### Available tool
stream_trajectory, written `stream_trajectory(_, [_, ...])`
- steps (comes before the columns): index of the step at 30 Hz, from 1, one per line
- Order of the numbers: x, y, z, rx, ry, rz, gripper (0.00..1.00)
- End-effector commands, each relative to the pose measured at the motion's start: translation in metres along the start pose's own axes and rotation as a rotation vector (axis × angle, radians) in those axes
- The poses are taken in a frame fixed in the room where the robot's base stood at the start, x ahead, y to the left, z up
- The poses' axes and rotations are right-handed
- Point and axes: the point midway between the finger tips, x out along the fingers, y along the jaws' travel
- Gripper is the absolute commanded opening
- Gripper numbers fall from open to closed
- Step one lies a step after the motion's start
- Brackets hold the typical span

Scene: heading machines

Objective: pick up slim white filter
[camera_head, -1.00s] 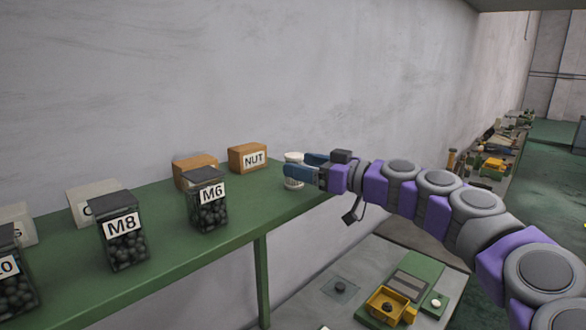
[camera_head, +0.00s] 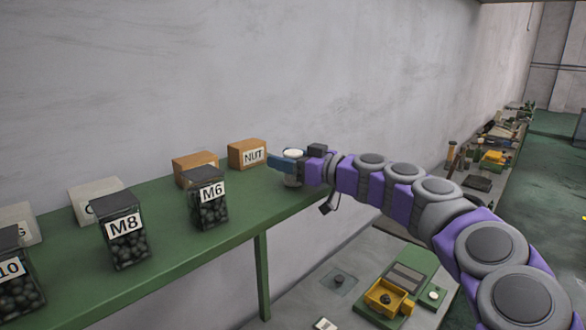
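The slim white filter (camera_head: 293,153) stands upright at the right end of the green shelf (camera_head: 165,245). Its pale top shows above my gripper's blue finger, and a little of its lower part shows below. My gripper (camera_head: 288,161) is level with the filter's upper part, with the near finger across its front. The far finger is mostly hidden, so I cannot tell whether the fingers press on the filter. The filter's base appears to be at the shelf surface.
The NUT box (camera_head: 247,153) is just left of the filter, with another orange box (camera_head: 194,168) beyond. Jars M6 (camera_head: 208,205) and M8 (camera_head: 122,230) stand on the shelf. A lower bench (camera_head: 330,300) holds a yellow tray (camera_head: 385,297).

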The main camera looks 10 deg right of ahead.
Motion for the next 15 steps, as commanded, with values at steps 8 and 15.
stream_trajectory(8, [-0.0002, -0.0005, -0.0001, 0.0, 0.0, 0.0, 0.3])
stream_trajectory(15, [0.0001, -0.0007, -0.0001, 0.0, 0.0, -0.001, 0.2])
